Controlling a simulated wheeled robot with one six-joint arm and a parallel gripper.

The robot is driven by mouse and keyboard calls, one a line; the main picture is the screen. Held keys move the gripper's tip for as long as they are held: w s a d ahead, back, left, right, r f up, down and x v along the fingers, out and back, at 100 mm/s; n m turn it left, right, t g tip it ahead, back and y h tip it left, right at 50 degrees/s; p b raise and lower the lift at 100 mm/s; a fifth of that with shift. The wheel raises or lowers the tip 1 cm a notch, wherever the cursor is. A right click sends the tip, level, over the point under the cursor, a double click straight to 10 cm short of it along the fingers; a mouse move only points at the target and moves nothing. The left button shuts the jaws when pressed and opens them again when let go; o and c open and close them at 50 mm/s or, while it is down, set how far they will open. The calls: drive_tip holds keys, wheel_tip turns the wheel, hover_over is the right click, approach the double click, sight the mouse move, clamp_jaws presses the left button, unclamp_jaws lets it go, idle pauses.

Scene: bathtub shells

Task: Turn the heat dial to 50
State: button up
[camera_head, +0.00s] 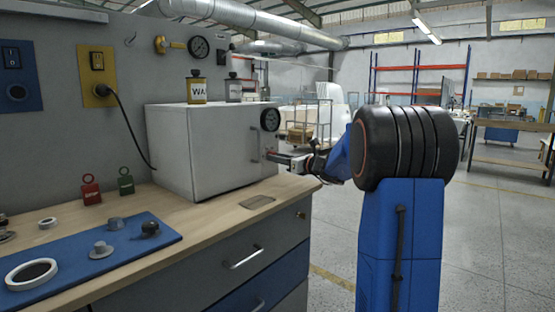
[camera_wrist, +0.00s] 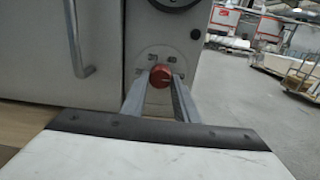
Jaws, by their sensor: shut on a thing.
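The heat dial is a small red knob (camera_wrist: 160,76) on a pale round scale plate (camera_wrist: 172,60) low on the front of a white box-shaped oven (camera_head: 205,158). The scale marks are too small to read, so the dial's setting cannot be told. My gripper (camera_wrist: 160,84) is shut on the red knob, one finger on each side. In the head view my gripper (camera_head: 272,156) reaches the oven's front from the right, and the knob is mostly hidden there. A round black gauge (camera_head: 270,120) sits above the knob. The oven's door handle (camera_wrist: 75,38) is left of it.
The oven stands on a wooden bench (camera_head: 170,215) with drawers. A blue mat (camera_head: 60,262) with several small parts lies at the front left. The floor to the right is open.

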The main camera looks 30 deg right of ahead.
drive_tip(key=shift+f, duration=0.2)
drive_tip(key=o, duration=1.1)
drive_tip(key=shift+r, duration=0.1)
drive_tip(key=shift+c, duration=0.2)
drive_tip(key=shift+s, duration=0.1)
drive_tip(key=v, duration=1.7)
drive_tip(key=shift+s+d, duration=0.1)
drive_tip(key=shift+s, duration=0.05)
